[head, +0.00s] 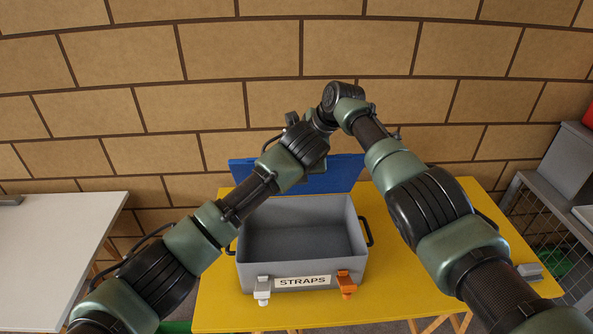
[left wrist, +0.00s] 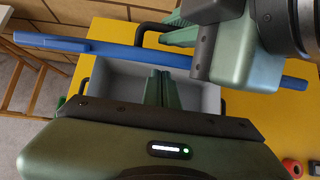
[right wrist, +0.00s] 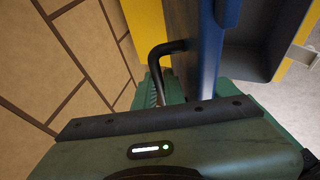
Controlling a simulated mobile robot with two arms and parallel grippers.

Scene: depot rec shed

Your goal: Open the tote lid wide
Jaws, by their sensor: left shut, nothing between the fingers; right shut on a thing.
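The grey tote (head: 302,240) labelled STRAPS stands open on the yellow table (head: 225,310). Its blue lid (head: 345,172) stands raised at the back, partly hidden by my arms. In the left wrist view the lid (left wrist: 130,53) shows nearly edge-on. A black handle (right wrist: 170,48) sticks out from the lid's outer face. My right gripper (right wrist: 160,88) is shut on this handle; the exact grip is partly hidden. My left gripper (left wrist: 160,88) is shut and empty, on the open side of the lid, over the tote. Both gripper tips are hidden in the head view.
A white-grey latch (head: 262,290) and an orange latch (head: 346,285) hang at the tote's front. A brick wall (head: 210,60) rises behind the table. A white table (head: 60,235) is at left; a grey wire-sided unit (head: 530,205) is at right.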

